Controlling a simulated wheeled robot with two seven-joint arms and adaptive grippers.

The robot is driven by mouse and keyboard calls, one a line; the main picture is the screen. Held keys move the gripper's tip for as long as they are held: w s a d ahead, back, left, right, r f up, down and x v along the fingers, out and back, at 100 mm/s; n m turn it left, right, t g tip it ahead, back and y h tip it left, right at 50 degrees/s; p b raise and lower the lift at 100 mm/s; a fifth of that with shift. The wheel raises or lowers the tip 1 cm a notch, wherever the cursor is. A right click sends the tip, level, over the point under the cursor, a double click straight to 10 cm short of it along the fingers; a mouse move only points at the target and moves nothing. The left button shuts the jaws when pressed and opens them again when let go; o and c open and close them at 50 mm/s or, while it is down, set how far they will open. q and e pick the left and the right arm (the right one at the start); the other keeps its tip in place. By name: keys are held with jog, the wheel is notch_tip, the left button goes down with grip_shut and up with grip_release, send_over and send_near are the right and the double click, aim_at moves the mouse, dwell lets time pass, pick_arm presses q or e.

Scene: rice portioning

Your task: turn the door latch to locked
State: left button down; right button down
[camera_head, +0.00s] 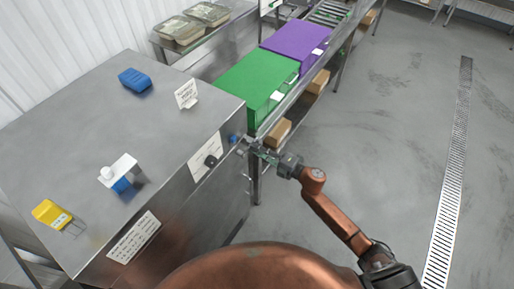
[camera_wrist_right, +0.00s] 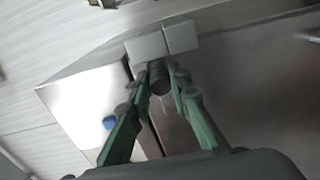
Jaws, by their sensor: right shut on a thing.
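My right gripper (camera_head: 245,147) reaches in at the right end of the steel cabinet's front face, close to a small blue part (camera_head: 233,139). In the right wrist view its green-sided fingers (camera_wrist_right: 164,85) are closed around a dark, rounded piece (camera_wrist_right: 159,78), which I take to be the door latch. In the head view the latch is mostly hidden by the fingers, and its turn angle cannot be read. A black knob (camera_head: 211,161) on a white label sits left of the gripper on the same face. My left gripper is not in view.
The steel cabinet top (camera_head: 80,110) holds a blue block (camera_head: 135,80), a sign card (camera_head: 186,94), a white-and-blue item (camera_head: 121,174) and a yellow item (camera_head: 51,214). Green (camera_head: 257,82) and purple (camera_head: 296,42) boxes stand behind. The floor at right is clear.

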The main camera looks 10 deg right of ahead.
jog(key=shift+w+r+m, duration=0.15)
jog(key=shift+r+m, duration=0.1)
jog(key=shift+m, duration=0.65)
jog(key=shift+f, duration=0.1)
jog(key=c, duration=1.8)
grip_release()
jog(key=shift+f, duration=0.25)
jog(key=shift+s+d+f, duration=0.1)
jog(key=shift+s+d, duration=0.05)
jog(key=shift+s, duration=0.05)
jog(key=v, duration=1.1)
jog(key=shift+s+d, duration=0.2)
jog(key=shift+s, duration=0.1)
